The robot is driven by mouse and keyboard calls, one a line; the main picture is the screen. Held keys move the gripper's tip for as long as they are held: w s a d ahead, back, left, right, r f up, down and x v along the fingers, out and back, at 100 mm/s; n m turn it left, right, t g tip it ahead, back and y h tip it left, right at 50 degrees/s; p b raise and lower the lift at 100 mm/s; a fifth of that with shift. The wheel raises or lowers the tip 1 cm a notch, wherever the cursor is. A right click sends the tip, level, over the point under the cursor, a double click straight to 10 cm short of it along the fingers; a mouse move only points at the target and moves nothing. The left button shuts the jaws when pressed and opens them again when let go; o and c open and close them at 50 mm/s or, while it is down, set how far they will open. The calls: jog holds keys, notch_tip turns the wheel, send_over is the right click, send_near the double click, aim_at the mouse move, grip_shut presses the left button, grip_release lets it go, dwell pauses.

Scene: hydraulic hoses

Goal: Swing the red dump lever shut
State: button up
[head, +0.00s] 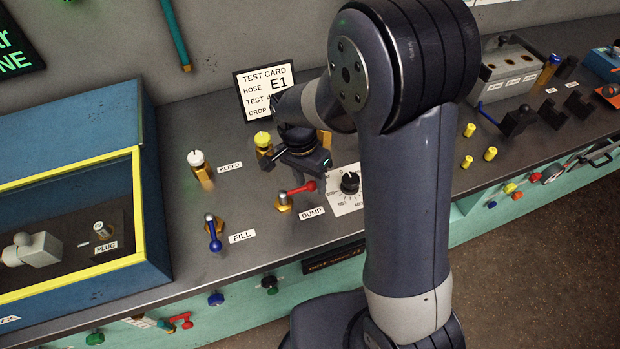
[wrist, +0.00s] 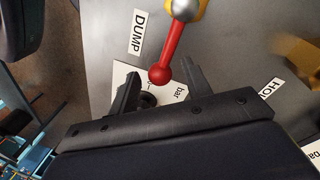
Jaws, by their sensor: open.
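The red dump lever (head: 301,189) sits on a brass valve (head: 283,203) on the grey bench, beside the DUMP label (head: 312,212). Its handle points right, toward the dial, in the head view. In the wrist view the red lever (wrist: 171,55) runs from its silver hub at the top down to a round red knob. My gripper (head: 318,172) is above the bench just behind the lever in the head view. In the wrist view its two fingers (wrist: 160,80) are apart, with the knob near the gap between their tips. I cannot tell whether they touch it.
A black dial (head: 350,182) on a white scale plate is right of the lever. The blue fill lever (head: 214,234) and white-capped bleed valve (head: 198,165) stand to the left. The test card (head: 265,88) stands behind. A yellow-edged blue box (head: 80,190) fills the left.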

jog(key=shift+c, duration=0.5)
grip_shut()
